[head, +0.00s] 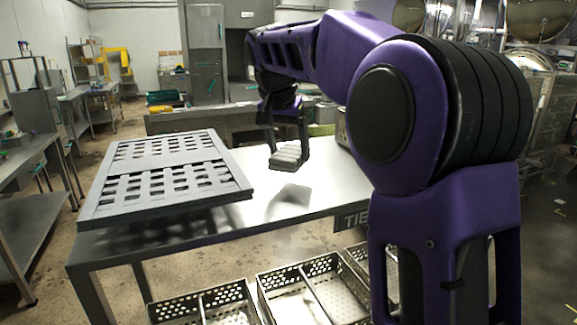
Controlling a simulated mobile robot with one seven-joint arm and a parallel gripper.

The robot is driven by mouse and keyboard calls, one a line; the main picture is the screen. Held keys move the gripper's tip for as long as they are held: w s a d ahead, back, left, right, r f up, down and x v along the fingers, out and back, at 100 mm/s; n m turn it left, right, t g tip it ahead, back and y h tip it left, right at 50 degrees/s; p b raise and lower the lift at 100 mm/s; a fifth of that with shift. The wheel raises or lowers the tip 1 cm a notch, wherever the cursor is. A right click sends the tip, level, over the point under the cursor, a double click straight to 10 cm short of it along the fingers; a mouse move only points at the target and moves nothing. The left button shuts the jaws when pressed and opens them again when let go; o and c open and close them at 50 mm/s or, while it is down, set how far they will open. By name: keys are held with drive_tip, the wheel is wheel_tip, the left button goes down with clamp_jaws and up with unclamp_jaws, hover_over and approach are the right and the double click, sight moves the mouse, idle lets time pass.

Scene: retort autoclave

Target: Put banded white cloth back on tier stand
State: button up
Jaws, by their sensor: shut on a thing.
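In the head view my gripper (288,140) points down over the middle of the grey metal table. It is shut on a pale folded cloth (286,158), which hangs just above the table top with a shadow beneath it. Any band on the cloth is too small to make out. The table (325,179) carries a label on its front edge that begins "TIE" (354,219); my arm hides the rest. This table appears to be the tier stand.
A grey slotted tray (240,196) covers the table's left part. Perforated metal baskets (262,293) stand below the front edge. The table top around the cloth is clear. Workbenches (30,150) line the left side, and a yellow item (160,109) lies on a counter behind.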

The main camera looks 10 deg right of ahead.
sight(288, 165)
drive_tip(key=shift+f, duration=2)
drive_tip(key=o, duration=1.2)
drive_tip(key=shift+f+b, duration=0.1)
drive_tip(key=shift+b, duration=0.2)
drive_tip(key=shift+c, duration=0.2)
drive_tip(key=v, duration=1.2)
drive_tip(key=shift+p, duration=0.4)
